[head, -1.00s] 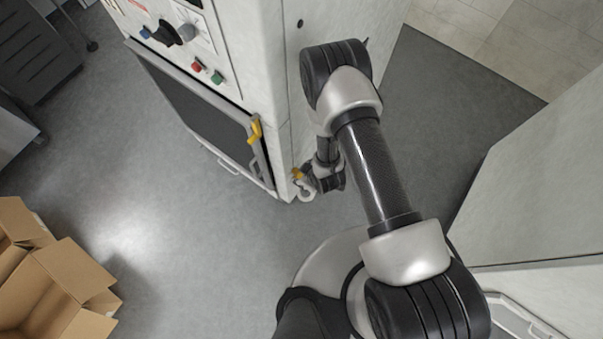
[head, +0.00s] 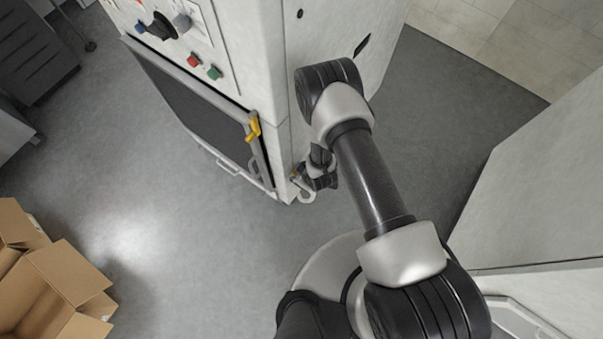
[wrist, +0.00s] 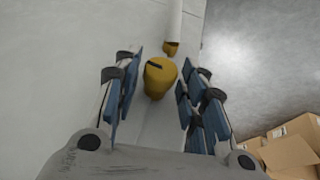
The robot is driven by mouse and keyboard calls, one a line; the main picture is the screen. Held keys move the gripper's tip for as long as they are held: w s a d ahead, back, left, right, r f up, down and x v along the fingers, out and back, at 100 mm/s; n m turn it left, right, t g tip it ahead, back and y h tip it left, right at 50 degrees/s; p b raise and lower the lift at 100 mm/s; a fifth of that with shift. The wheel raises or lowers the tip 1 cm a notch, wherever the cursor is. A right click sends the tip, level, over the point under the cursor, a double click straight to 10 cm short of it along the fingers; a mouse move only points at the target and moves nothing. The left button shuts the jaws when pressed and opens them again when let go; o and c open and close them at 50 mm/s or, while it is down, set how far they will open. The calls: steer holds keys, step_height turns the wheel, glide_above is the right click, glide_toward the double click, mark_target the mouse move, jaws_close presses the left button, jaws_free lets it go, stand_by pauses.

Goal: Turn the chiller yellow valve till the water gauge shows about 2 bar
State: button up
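The yellow valve (wrist: 160,79) shows in the wrist view as a rounded yellow knob with a short black bar on top. My gripper (wrist: 160,90) is open, with its blue-padded fingers on the left and right of the knob. Gaps show between the pads and the knob, so I see no grip on it. In the head view my gripper is at the lower corner of the white machine (head: 268,60), mostly hidden by my arm. A small white curved part (head: 304,193) shows there. No readable water gauge or needle shows.
A smaller yellow part (wrist: 171,48) sits at the end of a white pipe (wrist: 175,22) beyond the knob. A yellow door latch (head: 253,129) is on the machine's front. Open cardboard boxes (head: 62,285) stand on the left floor. A white panel (head: 545,180) is at right.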

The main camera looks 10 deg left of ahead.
steer(key=c, duration=0.7)
steer(key=shift+w+d+g, duration=0.1)
steer(key=shift+g, duration=0.3)
steer(key=shift+w+d+m+g+y, duration=0.1)
steer(key=shift+w+m+g+y, duration=0.1)
steer(key=shift+g+y, duration=0.3)
steer(key=shift+w+m+g+y, duration=0.1)
steer(key=shift+m+g+y, duration=0.1)
steer(key=shift+g, duration=0.5)
steer(key=shift+w+m+g+y, duration=0.15)
steer(key=shift+g+y, duration=0.15)
steer(key=shift+g, duration=0.35)
steer(key=shift+m+g+y, duration=0.15)
steer(key=shift+g+y, duration=0.15)
steer(key=shift+g, duration=0.85)
steer(key=shift+w, duration=0.1)
steer(key=o, duration=1.1)
steer(key=shift+f, duration=0.1)
steer(key=shift+c, duration=0.2)
